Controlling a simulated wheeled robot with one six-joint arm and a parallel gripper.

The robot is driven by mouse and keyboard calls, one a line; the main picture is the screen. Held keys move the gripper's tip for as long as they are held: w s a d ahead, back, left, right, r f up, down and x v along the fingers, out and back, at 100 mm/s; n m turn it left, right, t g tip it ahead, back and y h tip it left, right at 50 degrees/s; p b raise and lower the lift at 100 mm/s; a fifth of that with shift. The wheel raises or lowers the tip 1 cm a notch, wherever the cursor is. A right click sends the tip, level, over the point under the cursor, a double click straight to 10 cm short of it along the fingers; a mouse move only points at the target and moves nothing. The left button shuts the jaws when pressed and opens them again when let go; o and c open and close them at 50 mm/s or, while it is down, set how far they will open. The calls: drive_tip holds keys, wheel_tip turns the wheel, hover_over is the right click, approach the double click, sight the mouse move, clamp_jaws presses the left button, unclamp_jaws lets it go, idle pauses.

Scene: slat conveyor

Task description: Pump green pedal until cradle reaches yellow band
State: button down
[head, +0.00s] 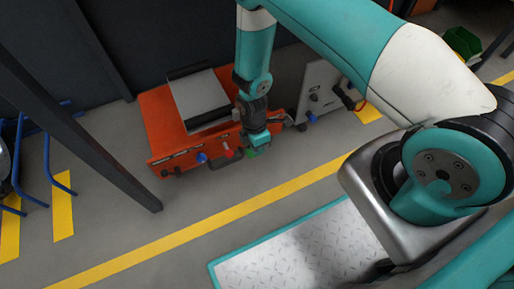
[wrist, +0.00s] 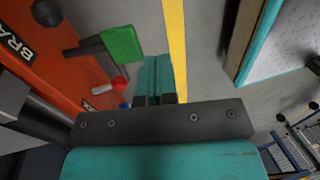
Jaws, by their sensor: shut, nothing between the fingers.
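The green pedal (wrist: 122,45) sits on a dark arm sticking out from the orange machine in the wrist view. In the head view only a bit of the green pedal (head: 252,154) shows below my gripper (head: 256,143). My gripper is shut and empty; its fingers also show in the wrist view (wrist: 156,75), just right of the pedal. I cannot tell whether they touch it. A grey flat-topped platform (head: 198,97) rests on the orange machine (head: 164,128); it may be the cradle. I cannot make out a yellow band on the machine.
A red knob (wrist: 119,84) is close left of my fingers, and a blue knob (head: 201,158) is on the machine's front. A grey panel unit (head: 318,88) stands to the right. A dark post (head: 100,150) slants at left. Grey floor with a yellow line (head: 205,220) lies in front.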

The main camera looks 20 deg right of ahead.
drive_tip(key=r+p, duration=0.1)
drive_tip(key=r, duration=0.1)
drive_tip(key=s+r, duration=0.1)
drive_tip(key=r, duration=0.2)
drive_tip(key=shift+r+p, duration=0.1)
drive_tip(key=shift+p, duration=0.25)
drive_tip(key=shift+d, duration=0.1)
idle(0.4)
